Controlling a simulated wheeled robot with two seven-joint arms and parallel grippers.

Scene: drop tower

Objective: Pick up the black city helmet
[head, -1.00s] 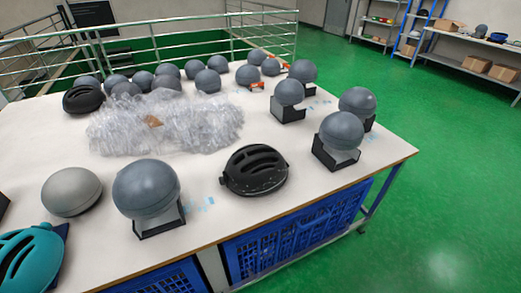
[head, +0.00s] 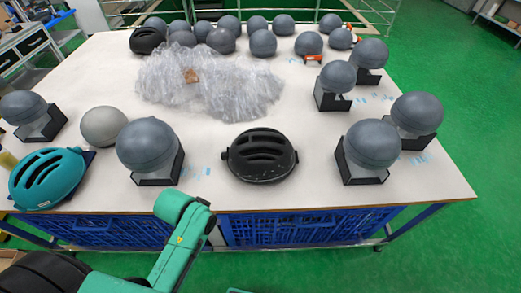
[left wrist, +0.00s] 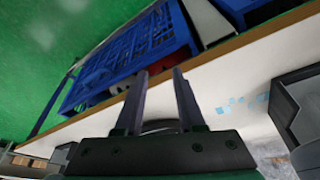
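The black city helmet (head: 262,157) is a dark vented shell on the white table near its front edge, between two grey balls on black stands. Nothing touches it in the head view. Part of my green left arm rises at the lower left of that view, but its gripper does not show there. In the left wrist view my left gripper (left wrist: 160,88) has its fingers apart, with no object clearly held. A dark curved edge shows between the finger bases; I cannot tell whether it is the helmet. My right gripper is in neither view.
The white table (head: 330,198) also holds a teal helmet (head: 48,178), a light grey ball (head: 103,126), a grey ball on a stand (head: 150,145) and another (head: 372,145). Clear plastic wrap (head: 215,85) lies behind. Blue crates (head: 300,228) sit beneath. Green floor is open at right.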

